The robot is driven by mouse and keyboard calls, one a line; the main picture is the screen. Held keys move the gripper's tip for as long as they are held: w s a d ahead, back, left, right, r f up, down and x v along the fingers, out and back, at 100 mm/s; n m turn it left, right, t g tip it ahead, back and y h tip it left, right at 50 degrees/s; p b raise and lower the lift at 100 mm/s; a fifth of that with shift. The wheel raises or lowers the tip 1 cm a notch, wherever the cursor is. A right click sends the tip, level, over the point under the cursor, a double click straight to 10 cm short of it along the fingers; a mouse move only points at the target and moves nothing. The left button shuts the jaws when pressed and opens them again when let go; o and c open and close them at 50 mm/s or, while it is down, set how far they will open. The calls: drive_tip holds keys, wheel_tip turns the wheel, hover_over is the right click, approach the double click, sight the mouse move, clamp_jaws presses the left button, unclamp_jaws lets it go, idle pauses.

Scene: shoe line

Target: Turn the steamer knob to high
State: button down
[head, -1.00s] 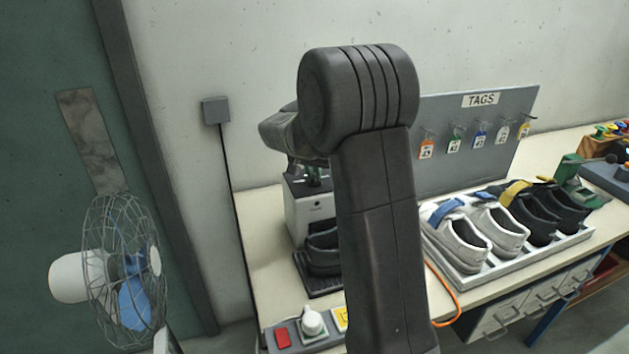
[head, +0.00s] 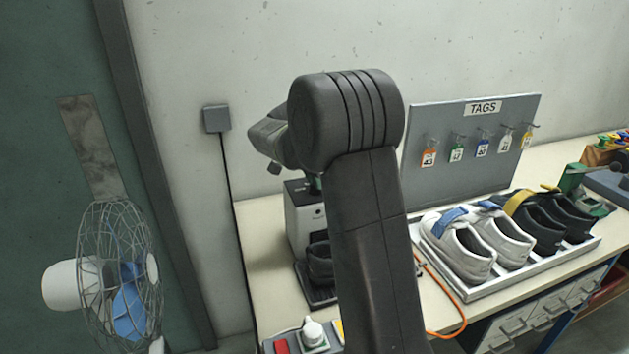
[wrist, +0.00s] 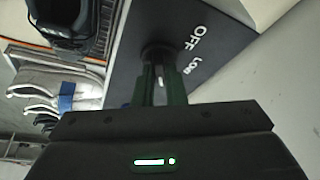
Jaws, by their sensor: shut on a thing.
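The steamer (head: 305,218) is a pale box with a dark top, standing at the left end of the bench, partly behind my arm in the head view. Its dark top panel (wrist: 225,50) fills the right of the wrist view, with OFF and LOW printed in white. The round dark steamer knob (wrist: 158,54) sits beside these words. My gripper (wrist: 160,76) is shut on the knob, with its green fingers on either side. A small white mark shows between the fingers. The HIGH label is not visible. In the head view my arm mostly hides the gripper.
A dark shoe (head: 320,262) stands in front of the steamer. A tray (head: 530,270) of white and black shoes lies to the right, below the tag board (head: 470,180). A control box with a red button (head: 281,346) is at the front edge. A fan (head: 118,280) stands left.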

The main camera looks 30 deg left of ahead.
drive_tip(key=c, duration=1.5)
unclamp_jaws()
drive_tip(key=shift+r, duration=0.15)
drive_tip(key=b+v, duration=0.1)
drive_tip(key=v, duration=1.2)
drive_tip(key=shift+s+r, duration=0.15)
drive_tip(key=shift+r, duration=0.15)
drive_tip(key=shift+f, duration=0.15)
drive_tip(key=p+x, duration=0.1)
drive_tip(key=x, duration=1.2)
drive_tip(key=shift+f, duration=0.3)
